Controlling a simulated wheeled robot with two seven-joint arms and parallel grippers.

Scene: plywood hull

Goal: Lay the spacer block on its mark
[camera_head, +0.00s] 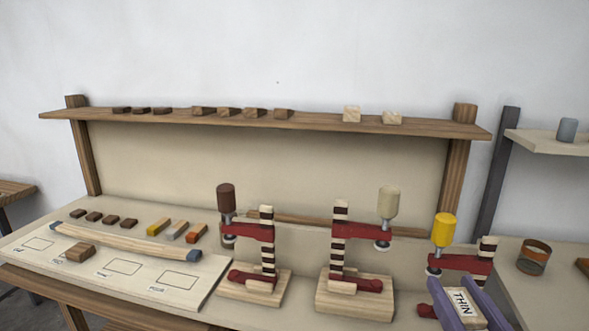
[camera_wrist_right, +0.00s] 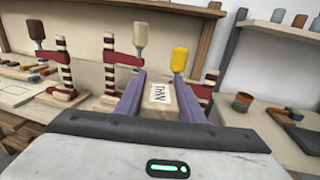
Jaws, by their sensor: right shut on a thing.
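My right gripper (camera_head: 454,286), with purple fingers, is at the lower right of the head view. It is shut on a pale wooden block labelled THIN (camera_head: 464,304), held in front of the yellow-handled clamp. The block also shows between the fingers in the wrist view (camera_wrist_right: 159,98). A pale board (camera_head: 205,290) at the lower left bears several outlined rectangles with small captions I cannot read. A brown block (camera_head: 80,252) sits at the second outline from the left; the outlines to its right (camera_head: 122,267) and (camera_head: 173,283) are bare. My left gripper is not in view.
A jar (camera_head: 534,257) stands at right. A shelf (camera_head: 330,124) holds several blocks.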

